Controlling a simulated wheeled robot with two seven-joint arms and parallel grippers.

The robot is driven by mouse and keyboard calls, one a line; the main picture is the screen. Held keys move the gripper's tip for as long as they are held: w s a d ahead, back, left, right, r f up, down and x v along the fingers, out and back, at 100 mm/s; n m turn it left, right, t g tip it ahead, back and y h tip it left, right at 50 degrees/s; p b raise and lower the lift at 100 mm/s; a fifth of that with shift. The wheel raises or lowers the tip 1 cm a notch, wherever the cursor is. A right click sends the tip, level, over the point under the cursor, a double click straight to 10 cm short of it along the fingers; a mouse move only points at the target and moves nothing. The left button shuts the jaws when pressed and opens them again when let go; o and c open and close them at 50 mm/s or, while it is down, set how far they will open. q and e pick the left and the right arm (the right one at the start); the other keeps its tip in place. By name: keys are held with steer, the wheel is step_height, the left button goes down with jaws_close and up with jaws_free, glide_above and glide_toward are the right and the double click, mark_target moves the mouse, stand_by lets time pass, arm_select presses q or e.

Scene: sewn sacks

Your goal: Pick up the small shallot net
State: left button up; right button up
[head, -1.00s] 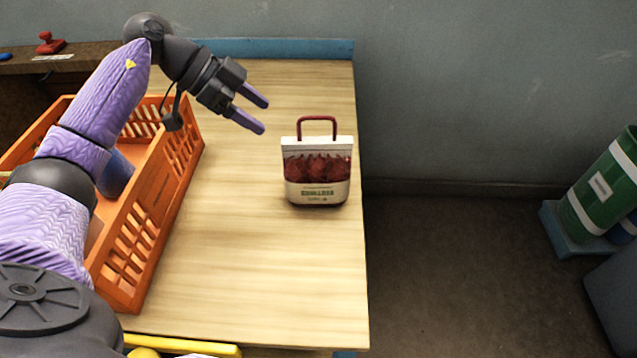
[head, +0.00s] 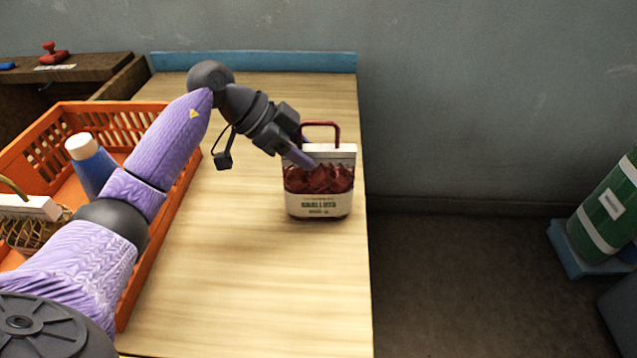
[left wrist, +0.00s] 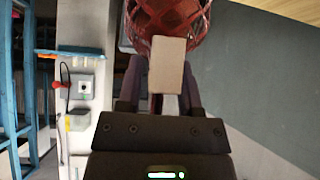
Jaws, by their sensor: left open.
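The small shallot net (head: 319,182) stands upright near the right edge of the wooden table in the head view. It is a red net with a white header, a white printed label and a dark red loop handle. My left gripper (head: 308,156) is open at the net's upper left, with one finger in front of the white header. In the left wrist view the red net (left wrist: 172,18) and a pale header piece (left wrist: 167,64) show between the open fingers (left wrist: 160,92). The handle is partly hidden by the gripper. My right gripper is not in view.
An orange crate (head: 160,235) stands on the left of the table, holding a blue bottle with a white cap (head: 92,165) and another net with a white header (head: 28,207). The wooden table (head: 250,270) is clear in front of the shallot net. Its right edge is close.

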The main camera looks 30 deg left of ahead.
arm_select(q)
jaws_close()
steer(key=shift+s+f, duration=0.1)
steer(key=shift+f, duration=0.1)
steer(key=shift+s, duration=0.1)
stand_by(0.6)
